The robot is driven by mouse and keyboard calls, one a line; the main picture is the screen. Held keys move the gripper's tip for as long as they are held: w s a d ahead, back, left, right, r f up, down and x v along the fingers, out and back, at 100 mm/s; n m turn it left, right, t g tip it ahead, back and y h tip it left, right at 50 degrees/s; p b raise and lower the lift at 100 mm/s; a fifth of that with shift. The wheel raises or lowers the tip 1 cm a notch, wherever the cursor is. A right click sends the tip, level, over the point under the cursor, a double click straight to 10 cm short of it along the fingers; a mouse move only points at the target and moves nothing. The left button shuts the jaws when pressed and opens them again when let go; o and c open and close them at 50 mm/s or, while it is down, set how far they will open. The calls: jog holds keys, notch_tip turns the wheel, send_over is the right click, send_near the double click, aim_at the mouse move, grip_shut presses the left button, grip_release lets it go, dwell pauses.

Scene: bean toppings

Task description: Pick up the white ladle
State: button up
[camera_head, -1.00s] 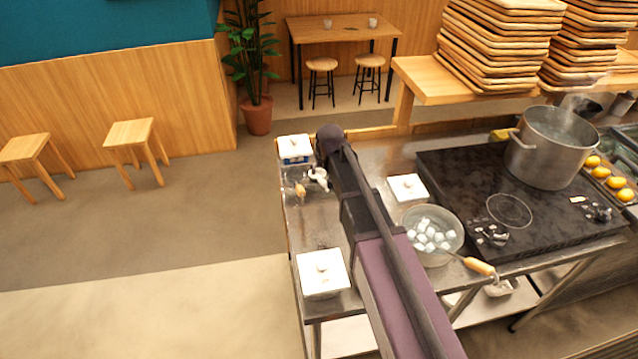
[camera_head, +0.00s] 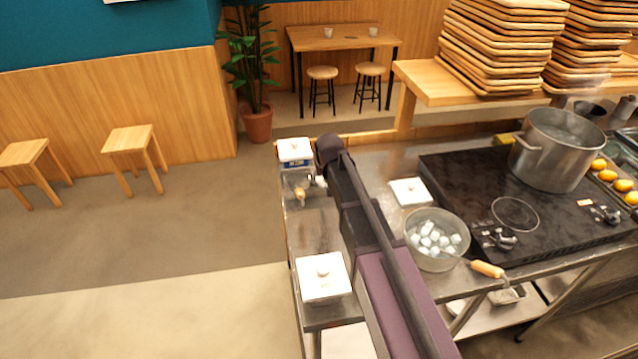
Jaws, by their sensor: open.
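My gripper (camera_head: 319,182) is a small pale shape by the far end of my arm, over the left part of the steel counter, mostly hidden behind the arm. It is open, and I see nothing held in it. A small tan, handle-like piece (camera_head: 300,192) stands out just left of the gripper, close to it. It may be the handle of the white ladle, but it is too small to be sure, and no white scoop shows clearly. Whether the gripper touches it I cannot tell.
White lidded containers stand at the counter's far left (camera_head: 294,151), front left (camera_head: 323,277) and beside the black stove (camera_head: 470,190). A bowl of ice cubes (camera_head: 412,236) with a wooden-handled utensil (camera_head: 487,269) is right of my arm. A steaming pot (camera_head: 548,160) stands on the stove.

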jog(key=shift+f, duration=0.1)
jog(key=shift+b+x, duration=2.4)
jog(key=shift+x, duration=0.15)
jog(key=shift+w+d, duration=0.1)
jog(key=shift+w, duration=0.05)
grip_shut()
